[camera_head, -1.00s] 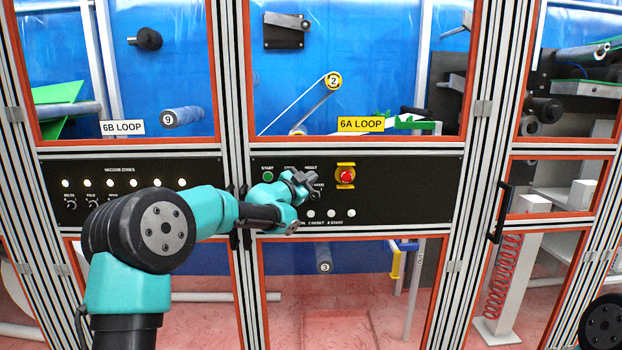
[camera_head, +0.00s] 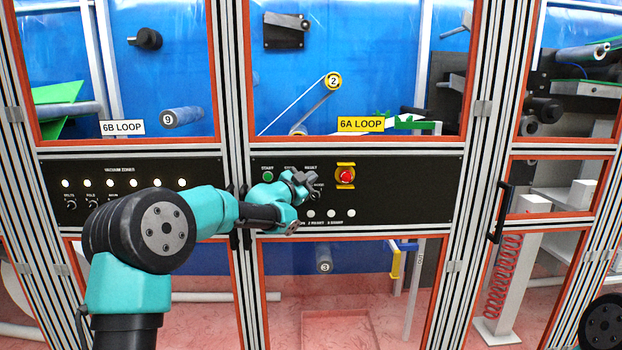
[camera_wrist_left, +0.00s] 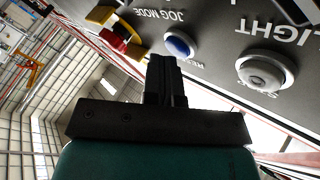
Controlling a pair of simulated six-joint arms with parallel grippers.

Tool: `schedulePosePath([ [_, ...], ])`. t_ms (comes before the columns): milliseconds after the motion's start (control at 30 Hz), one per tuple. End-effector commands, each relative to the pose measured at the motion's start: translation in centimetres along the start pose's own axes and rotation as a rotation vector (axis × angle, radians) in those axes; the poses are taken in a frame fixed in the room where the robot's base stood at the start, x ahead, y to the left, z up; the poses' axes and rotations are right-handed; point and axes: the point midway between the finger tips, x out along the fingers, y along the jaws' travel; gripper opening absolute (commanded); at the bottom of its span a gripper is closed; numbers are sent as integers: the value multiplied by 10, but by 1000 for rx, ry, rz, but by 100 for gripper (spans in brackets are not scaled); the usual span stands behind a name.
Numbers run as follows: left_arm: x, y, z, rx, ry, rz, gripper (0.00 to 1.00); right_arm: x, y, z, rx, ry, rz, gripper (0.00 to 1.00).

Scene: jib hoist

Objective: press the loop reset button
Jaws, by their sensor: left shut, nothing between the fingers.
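A black control panel (camera_head: 400,190) under the 6A LOOP sign carries the buttons. In the left wrist view a blue button (camera_wrist_left: 180,43) has a partly covered label beginning "RES", seen upside down. My left gripper (camera_head: 308,183) is in front of this panel, and its shut, empty fingers (camera_wrist_left: 163,66) point at the panel just below the blue button in the wrist view. I cannot tell whether the tips touch anything. In the head view the gripper hides the blue button and part of the labels. My right gripper is not in view.
A red emergency stop (camera_head: 346,175) in a yellow guard is right of the gripper. A green START button (camera_head: 268,176) is left of it. White buttons (camera_head: 331,213) line the panel's lower row. A black door handle (camera_head: 502,212) sticks out farther right.

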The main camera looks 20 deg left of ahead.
Motion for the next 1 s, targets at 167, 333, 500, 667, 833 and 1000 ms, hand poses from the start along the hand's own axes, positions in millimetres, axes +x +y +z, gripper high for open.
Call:
schedulePosePath([
  [167,-6,4,-4,-1,0,0,0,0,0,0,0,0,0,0],
  [333,-9,6,-6,0,0,0,0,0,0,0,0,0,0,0],
  [500,-9,6,-6,0,0,0,0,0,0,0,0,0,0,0],
  [667,-10,7,-7,0,1,0,0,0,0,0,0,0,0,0],
  [833,-17,12,-13,0,1,0,0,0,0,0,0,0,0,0],
  [1000,-26,19,-20,0,0,0,0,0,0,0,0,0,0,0],
])
